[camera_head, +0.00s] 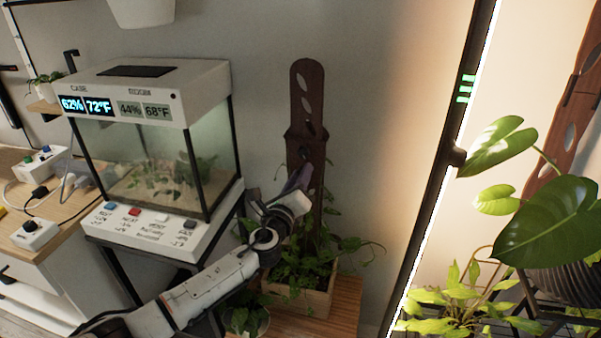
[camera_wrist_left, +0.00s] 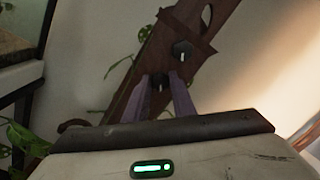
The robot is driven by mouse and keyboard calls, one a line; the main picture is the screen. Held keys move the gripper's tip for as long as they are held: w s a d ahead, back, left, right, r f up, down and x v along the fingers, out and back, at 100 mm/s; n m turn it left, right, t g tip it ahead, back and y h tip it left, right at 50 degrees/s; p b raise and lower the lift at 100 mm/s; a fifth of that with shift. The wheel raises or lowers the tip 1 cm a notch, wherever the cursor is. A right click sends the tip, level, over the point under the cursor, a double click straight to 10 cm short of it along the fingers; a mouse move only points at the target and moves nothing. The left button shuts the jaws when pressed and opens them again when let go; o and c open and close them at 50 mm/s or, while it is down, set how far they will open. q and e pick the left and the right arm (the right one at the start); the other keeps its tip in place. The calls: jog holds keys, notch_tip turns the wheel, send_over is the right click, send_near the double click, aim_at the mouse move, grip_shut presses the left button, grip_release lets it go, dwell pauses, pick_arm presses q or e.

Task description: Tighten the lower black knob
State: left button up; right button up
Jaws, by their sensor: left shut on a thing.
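A dark brown wooden plank with oval holes (camera_head: 304,95) stands upright in a planter box against the wall. In the left wrist view the plank (camera_wrist_left: 165,38) runs diagonally, with a crosspiece and two black knobs. The upper black knob (camera_wrist_left: 182,48) sits on the crosspiece, clear of my fingers. The lower black knob (camera_wrist_left: 158,80) is between the purple fingers of my left gripper (camera_wrist_left: 160,86), which is shut on it. In the head view my left gripper (camera_head: 300,180) is at the plank's front, and the wrist hides the knob. My right gripper is out of view.
A glass terrarium (camera_head: 160,150) on a stand is just left of my left arm. The wooden planter box (camera_head: 300,295) holds leafy vines around the plank's foot. A black lamp post (camera_head: 440,190) and large-leaved plants (camera_head: 550,220) are on the right.

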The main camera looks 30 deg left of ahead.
pick_arm(q)
jog(key=shift+m, duration=0.4)
jog(key=o, duration=1)
jog(key=shift+d, duration=0.1)
jog(key=v, duration=1)
jog(key=shift+s, duration=0.15)
